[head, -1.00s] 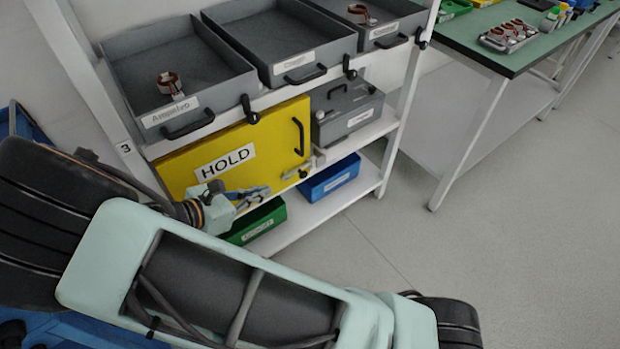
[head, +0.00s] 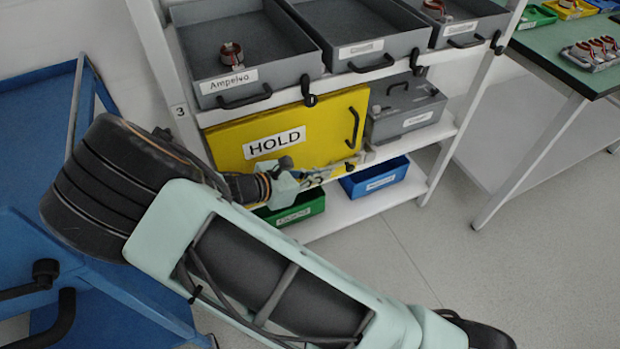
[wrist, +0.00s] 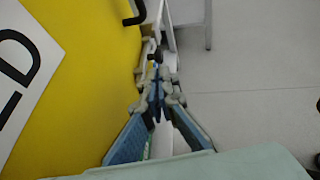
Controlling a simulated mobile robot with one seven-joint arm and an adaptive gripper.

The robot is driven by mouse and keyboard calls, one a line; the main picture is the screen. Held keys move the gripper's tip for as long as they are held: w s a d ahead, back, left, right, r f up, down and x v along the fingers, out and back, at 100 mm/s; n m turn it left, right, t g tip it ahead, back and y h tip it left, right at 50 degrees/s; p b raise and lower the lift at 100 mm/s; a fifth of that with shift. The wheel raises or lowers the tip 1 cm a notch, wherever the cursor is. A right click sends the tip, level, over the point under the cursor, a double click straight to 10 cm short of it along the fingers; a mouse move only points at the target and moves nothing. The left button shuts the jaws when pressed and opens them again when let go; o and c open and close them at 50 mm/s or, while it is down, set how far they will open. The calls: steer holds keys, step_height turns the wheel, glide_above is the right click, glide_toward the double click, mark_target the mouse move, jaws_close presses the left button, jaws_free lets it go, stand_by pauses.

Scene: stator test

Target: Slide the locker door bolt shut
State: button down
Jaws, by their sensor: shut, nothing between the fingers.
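The yellow locker door (head: 300,125) with its HOLD label closes a bay of the white shelf rack. Its black handle (head: 353,128) is near the right edge. A small light-grey bolt (head: 364,157) is at the door's lower right corner; whether it is drawn or shut cannot be told. My gripper (head: 340,172) is shut and empty, low in front of the door and just left of the bolt. In the wrist view, the shut fingertips (wrist: 158,90) point along the door face (wrist: 95,75) towards the bolt parts (wrist: 154,45), partly hiding them. Contact cannot be told.
Grey trays (head: 250,80) stand above the door. A grey case (head: 405,108) is right of it. A green bin (head: 297,210) and a blue bin (head: 376,180) sit on the shelf below. A blue cart (head: 40,200) is at left.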

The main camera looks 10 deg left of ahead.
mark_target(351, 167)
steer(key=b+x, duration=0.2)
steer(key=x, duration=0.5)
steer(key=shift+w+d+f, duration=0.15)
steer(key=shift+w, duration=0.1)
steer(key=shift+d, duration=0.1)
steer(key=w+d, duration=0.1)
steer(key=d, duration=0.1)
steer(key=shift+w+d+p, duration=0.35)
steer(key=shift+w+d, duration=0.05)
steer(key=shift+a, duration=0.1)
steer(key=shift+s+a+r+p, duration=0.15)
steer(key=shift+r+p, duration=0.1)
steer(key=shift+p, duration=0.05)
steer(key=p+v, duration=0.4)
steer(key=v, duration=0.9)
steer(key=shift+s, duration=0.15)
steer(key=shift+a, duration=0.1)
